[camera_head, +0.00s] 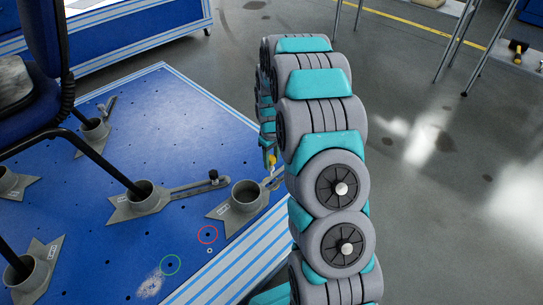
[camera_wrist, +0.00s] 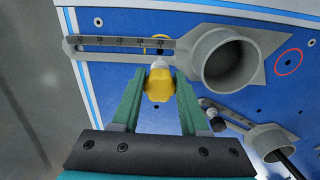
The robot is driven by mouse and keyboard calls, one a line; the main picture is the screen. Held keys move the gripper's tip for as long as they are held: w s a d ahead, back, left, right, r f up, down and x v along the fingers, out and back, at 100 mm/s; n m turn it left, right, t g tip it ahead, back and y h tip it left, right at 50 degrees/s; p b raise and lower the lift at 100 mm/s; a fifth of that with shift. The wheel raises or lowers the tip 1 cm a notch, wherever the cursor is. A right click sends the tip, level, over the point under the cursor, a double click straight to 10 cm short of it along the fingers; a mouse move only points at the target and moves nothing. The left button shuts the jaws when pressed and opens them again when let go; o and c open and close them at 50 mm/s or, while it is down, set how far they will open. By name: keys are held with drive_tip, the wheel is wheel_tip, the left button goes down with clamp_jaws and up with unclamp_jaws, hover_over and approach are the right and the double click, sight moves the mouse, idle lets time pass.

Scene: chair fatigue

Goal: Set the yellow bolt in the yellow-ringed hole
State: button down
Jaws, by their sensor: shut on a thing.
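My gripper (camera_wrist: 159,88) is shut on the yellow bolt (camera_wrist: 158,84), held between its two green fingers. In the wrist view the bolt's pale end points toward the slotted arm of a grey clamp (camera_wrist: 110,42). A bit of yellow ring (camera_wrist: 147,46) shows at that slot, just beyond the bolt's end; the hole is mostly hidden by the clamp arm and bolt. I cannot tell whether the bolt touches the clamp. In the head view, the yellow bolt (camera_head: 271,159) shows beside my arm, over the right edge of the blue platform; my gripper is mostly hidden there.
The grey clamp's round cup (camera_head: 246,195) stands on the blue platform (camera_head: 150,240). A red-ringed hole (camera_head: 207,235) and a green-ringed hole (camera_head: 172,264) lie nearby. A neighbouring clamp carries a black-knobbed bolt (camera_head: 213,175). A chair (camera_head: 45,90) stands at left. Open floor lies right.

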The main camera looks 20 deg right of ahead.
sight(271, 170)
drive_tip(key=shift+f, duration=1.4)
drive_tip(key=shift+f, duration=2.55)
idle(0.9)
drive_tip(key=shift+c, duration=1.7)
unclamp_jaws()
drive_tip(key=shift+r, duration=3.9)
